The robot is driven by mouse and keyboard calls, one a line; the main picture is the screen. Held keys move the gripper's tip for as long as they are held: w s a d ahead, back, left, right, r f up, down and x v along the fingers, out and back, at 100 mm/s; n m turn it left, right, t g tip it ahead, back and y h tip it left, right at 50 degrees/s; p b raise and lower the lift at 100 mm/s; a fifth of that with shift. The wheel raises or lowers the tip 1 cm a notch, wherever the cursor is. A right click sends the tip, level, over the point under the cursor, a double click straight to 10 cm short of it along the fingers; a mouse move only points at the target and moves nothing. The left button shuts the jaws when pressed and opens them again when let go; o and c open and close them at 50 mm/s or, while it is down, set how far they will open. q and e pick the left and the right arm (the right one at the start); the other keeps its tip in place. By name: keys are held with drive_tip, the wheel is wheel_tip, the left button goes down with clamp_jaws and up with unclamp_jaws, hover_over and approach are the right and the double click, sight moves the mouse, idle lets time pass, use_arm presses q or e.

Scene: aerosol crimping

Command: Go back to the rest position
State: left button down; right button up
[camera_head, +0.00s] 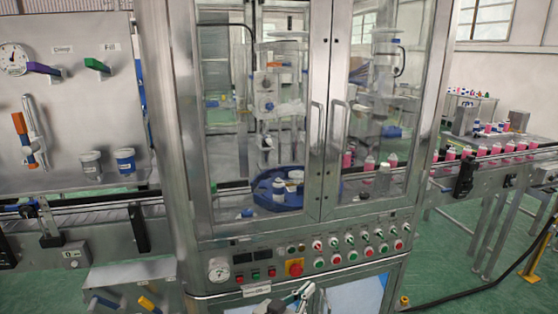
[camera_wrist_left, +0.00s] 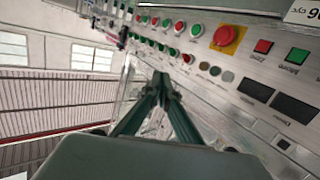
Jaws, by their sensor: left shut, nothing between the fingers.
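My left gripper (camera_head: 303,292) shows at the bottom of the head view, in front of the lower edge of the machine's control panel (camera_head: 340,264). In the left wrist view its two fingers (camera_wrist_left: 161,82) meet at their tips, shut and empty. They point toward the panel's row of buttons, with the red emergency stop (camera_wrist_left: 226,36) on its yellow plate to the right of the tips. The emergency stop also shows in the head view (camera_head: 294,268), above the gripper. Whether the fingertips touch anything cannot be told. My right gripper is in neither view.
The glass-doored crimping machine (camera_head: 321,120) stands in front, with two vertical door handles and a blue round table (camera_head: 262,190) inside. A conveyor (camera_head: 500,165) with pink cans runs right. A tool board (camera_head: 70,110) stands left. Green floor (camera_head: 440,260) is open at lower right.

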use_arm(q)
drive_tip(key=s+a+f+n+y, duration=0.2)
drive_tip(key=s+a+f+y, duration=0.3)
drive_tip(key=s+a+f, duration=1.05)
drive_tip(key=s+a+f+g+y, duration=0.1)
drive_tip(key=s+a+f, duration=0.1)
drive_tip(key=s+a, duration=0.5)
drive_tip(key=s+a+f+g+y, duration=0.1)
drive_tip(key=s+a+f+y, duration=0.1)
drive_tip(key=s+a, duration=0.6)
drive_tip(key=shift+a+f+g, duration=0.3)
drive_tip(key=shift+f, duration=0.5)
